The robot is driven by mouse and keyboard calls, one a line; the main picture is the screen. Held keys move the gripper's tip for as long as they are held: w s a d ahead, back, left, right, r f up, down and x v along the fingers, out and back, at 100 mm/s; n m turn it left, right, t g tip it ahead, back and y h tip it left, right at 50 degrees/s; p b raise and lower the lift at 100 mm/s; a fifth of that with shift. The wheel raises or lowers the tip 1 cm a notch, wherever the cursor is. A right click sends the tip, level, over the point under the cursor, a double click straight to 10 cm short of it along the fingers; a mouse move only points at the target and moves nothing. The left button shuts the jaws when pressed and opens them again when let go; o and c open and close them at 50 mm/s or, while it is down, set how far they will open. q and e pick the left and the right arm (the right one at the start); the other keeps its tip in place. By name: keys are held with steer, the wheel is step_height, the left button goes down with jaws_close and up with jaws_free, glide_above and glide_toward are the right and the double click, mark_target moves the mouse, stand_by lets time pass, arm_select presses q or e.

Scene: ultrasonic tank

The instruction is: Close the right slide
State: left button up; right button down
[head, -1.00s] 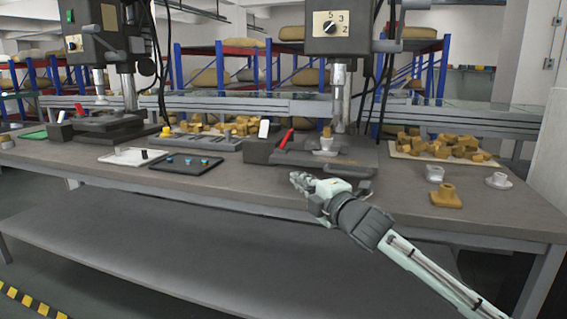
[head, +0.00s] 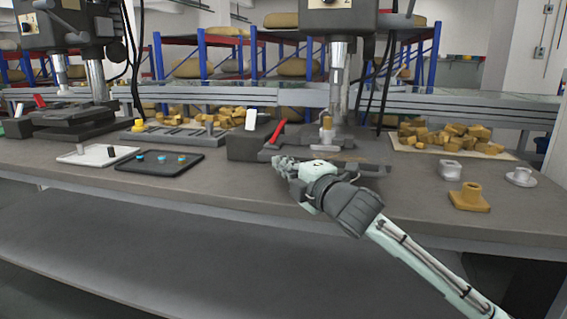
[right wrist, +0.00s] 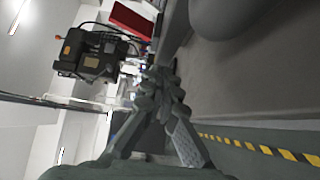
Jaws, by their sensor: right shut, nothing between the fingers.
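The right machine has a dark slide base (head: 350,169) under its drill column, with a red handle (head: 277,131) at its left end. A small workpiece stands on it under the spindle. My right gripper (head: 279,163) is shut and empty, at the front left of this base, just below the red handle. Whether it touches the base cannot be told. In the right wrist view the closed fingers (right wrist: 160,88) show in the middle, with a red part (right wrist: 131,18) beyond them at the top. My left gripper is not in view.
A dark block with a white lever (head: 251,119) stands left of the red handle. A black tray (head: 160,168) and white plate (head: 85,157) lie further left. A brass part (head: 470,196) and pale cups (head: 450,170) stand at right. The front of the bench is clear.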

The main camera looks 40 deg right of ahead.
steer(key=shift+w+d, duration=0.15)
steer(key=shift+d, duration=0.05)
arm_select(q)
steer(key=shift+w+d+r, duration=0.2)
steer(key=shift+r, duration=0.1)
